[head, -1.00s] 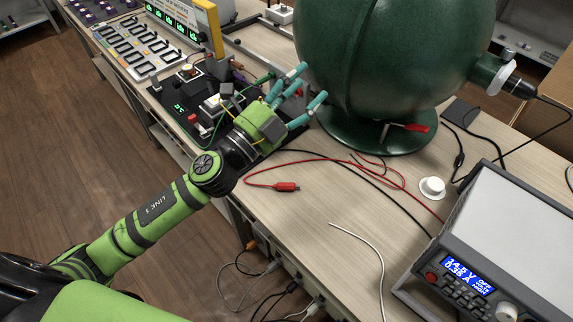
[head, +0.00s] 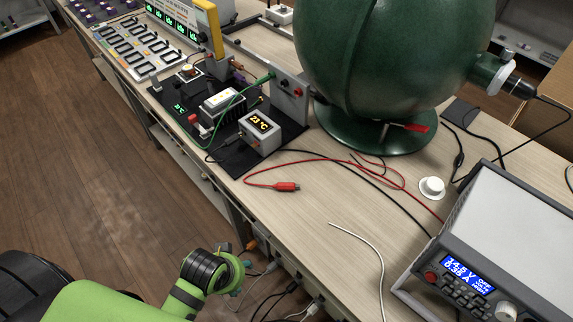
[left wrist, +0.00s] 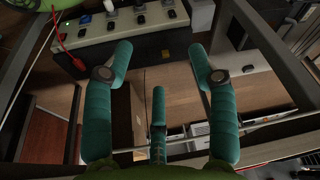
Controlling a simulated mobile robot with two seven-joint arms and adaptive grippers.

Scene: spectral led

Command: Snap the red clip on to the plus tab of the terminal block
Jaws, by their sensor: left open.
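The red clip (head: 287,187) lies on the bench top in the head view, at the end of a red lead. A grey upright block (head: 289,96) with red and black terminals stands at the right of the black board; a green clip (head: 266,78) sits at its upper left edge. I cannot make out a plus mark. My left gripper (head: 238,272) is low, beside the bench's front edge, well away from the red clip and mostly hidden behind its own wrist. In the left wrist view its teal fingers (left wrist: 160,52) are spread and empty. My right gripper is out of view.
The black board (head: 228,165) carries a small temperature display (head: 260,132). A green sphere (head: 395,60) on a round base stands behind. A power supply (head: 490,250) is at right, and a white bent rod (head: 370,252) lies in front. Cables hang below the bench edge.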

